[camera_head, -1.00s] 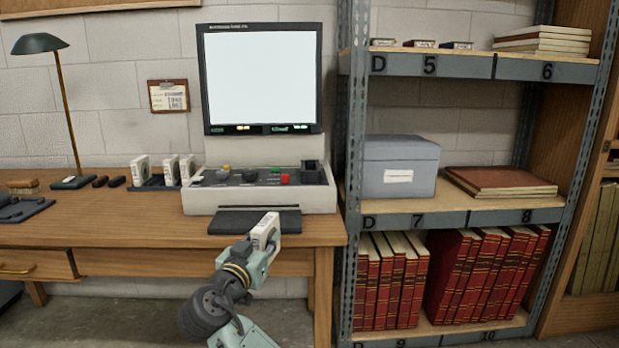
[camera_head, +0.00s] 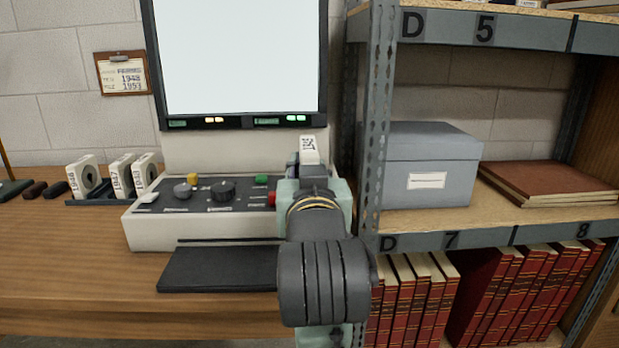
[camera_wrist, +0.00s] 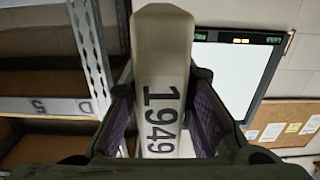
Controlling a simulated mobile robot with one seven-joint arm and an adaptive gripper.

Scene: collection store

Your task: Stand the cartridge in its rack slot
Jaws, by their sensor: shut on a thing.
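My gripper (camera_head: 307,172) is shut on a white cartridge (camera_head: 309,148), in front of the right end of the reader's control panel. In the wrist view the cartridge (camera_wrist: 163,80) stands between my two fingers (camera_wrist: 163,118) with its spine reading 1949. The dark rack (camera_head: 88,202) is on the desk at the left, well apart from my gripper. It holds a cartridge (camera_head: 83,175) at its left and two close together, one marked 1947 (camera_head: 121,172) and another (camera_head: 146,168) at its right. An open gap shows between the left one and the pair.
The reader (camera_head: 150,228) with its lit screen (camera_head: 240,60) stands right of the rack. A metal shelf post (camera_head: 376,130) is close to my arm's right. A grey box (camera_head: 430,165) sits on the shelf. Desk space (camera_head: 70,260) in front of the rack is clear.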

